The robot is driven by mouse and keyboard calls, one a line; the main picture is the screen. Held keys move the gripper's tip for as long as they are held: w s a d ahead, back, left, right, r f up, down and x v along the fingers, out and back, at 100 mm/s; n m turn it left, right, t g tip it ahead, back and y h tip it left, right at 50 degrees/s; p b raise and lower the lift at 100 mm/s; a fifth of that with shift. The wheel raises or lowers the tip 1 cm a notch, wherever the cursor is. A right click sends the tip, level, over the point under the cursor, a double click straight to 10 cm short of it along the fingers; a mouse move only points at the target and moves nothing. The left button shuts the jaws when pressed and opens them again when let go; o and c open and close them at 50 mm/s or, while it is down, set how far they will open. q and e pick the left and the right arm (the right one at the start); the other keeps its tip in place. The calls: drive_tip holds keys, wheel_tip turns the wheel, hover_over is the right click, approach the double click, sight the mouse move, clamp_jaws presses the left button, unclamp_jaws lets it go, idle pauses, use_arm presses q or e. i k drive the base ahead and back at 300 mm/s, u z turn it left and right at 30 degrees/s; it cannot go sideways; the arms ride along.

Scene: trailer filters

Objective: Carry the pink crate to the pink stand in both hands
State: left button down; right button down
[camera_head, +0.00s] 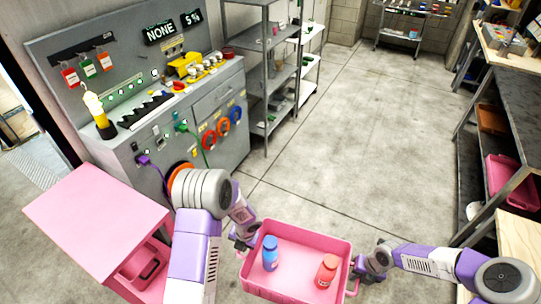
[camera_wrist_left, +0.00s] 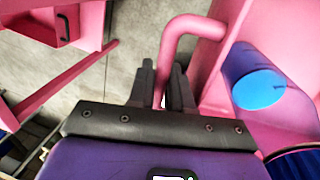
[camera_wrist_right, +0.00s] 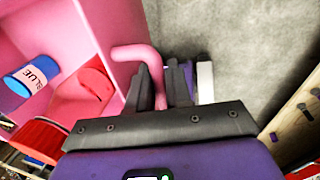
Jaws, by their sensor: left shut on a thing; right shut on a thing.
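The pink crate (camera_head: 298,258) hangs level in front of me between my two grippers. Inside it stand a blue bottle (camera_head: 270,254) and a red bottle (camera_head: 327,270). My left gripper (camera_head: 246,234) is shut on the crate's left handle (camera_wrist_left: 180,45). My right gripper (camera_head: 362,268) is shut on the crate's right handle (camera_wrist_right: 145,58). The pink stand (camera_head: 95,215) is at the left in the head view, left of the crate and apart from it. Its flat top is bare, and a small pink bin (camera_head: 145,268) sits on its lower level. The stand's bottom is cut off.
A grey machine cabinet (camera_head: 150,120) with coloured hoses stands just behind the stand. Metal shelves (camera_head: 275,80) stand behind it. A dark workbench (camera_head: 510,100) with another pink crate (camera_head: 510,182) on its shelf lines the right. The concrete floor (camera_head: 350,130) in the middle is clear.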

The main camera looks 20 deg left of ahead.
sight(104, 221)
drive_tip(key=u, duration=2.05)
